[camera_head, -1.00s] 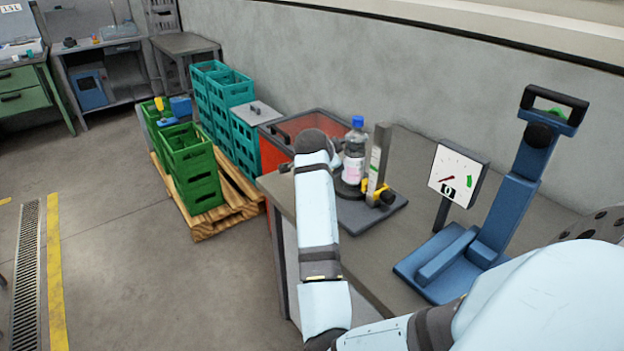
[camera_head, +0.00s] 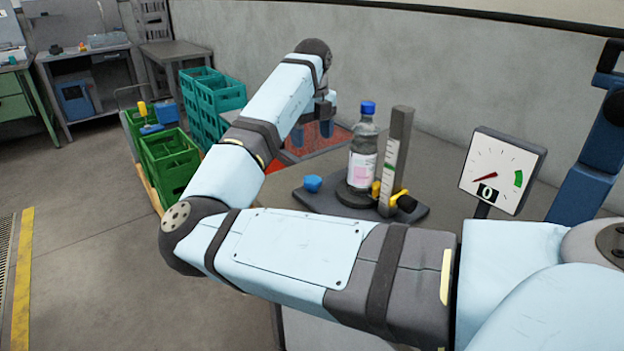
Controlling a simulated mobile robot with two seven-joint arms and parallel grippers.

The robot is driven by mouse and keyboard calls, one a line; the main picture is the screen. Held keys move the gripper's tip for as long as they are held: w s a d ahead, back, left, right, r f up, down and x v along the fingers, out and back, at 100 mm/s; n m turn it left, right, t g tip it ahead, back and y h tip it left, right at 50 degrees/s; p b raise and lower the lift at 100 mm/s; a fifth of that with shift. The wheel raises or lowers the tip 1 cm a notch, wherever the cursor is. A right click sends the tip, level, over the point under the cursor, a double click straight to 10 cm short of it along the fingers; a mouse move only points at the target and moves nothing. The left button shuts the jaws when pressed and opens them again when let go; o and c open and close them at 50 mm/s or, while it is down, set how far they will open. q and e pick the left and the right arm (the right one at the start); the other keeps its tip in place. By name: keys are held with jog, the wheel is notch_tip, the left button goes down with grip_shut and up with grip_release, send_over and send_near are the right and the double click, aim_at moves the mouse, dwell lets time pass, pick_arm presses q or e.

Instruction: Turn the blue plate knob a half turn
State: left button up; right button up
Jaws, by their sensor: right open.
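The blue plate knob (camera_head: 312,183) is a small faceted knob at the left end of the dark base plate (camera_head: 335,204) on the workbench. A clear bottle (camera_head: 363,150) with a blue cap stands on a round black platform on that plate. Beside it stands an upright grey post with a scale (camera_head: 394,160) and yellow clamps at its foot. My left gripper is out of view.
A dial gauge (camera_head: 501,172) and a blue lever device (camera_head: 600,150) stand to the right. A red bin (camera_head: 335,139) is behind the gripper. Green crates (camera_head: 170,165) and teal crates (camera_head: 220,92) stand at the left. My right arm covers the bench's front.

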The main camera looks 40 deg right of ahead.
jog(key=b, duration=0.1)
send_over(312, 179)
notch_tip(312, 179, down, 6)
jog(key=shift+f, duration=0.15)
notch_tip(312, 179, down, 4)
jog(key=shift+b, duration=0.7)
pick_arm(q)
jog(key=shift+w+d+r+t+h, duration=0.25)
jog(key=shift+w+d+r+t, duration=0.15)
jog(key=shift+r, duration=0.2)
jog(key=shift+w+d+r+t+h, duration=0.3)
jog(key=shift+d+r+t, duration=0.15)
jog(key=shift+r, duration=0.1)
pick_arm(e)
jog(key=shift+f, duration=0.65)
jog(key=shift+c, duration=0.4)
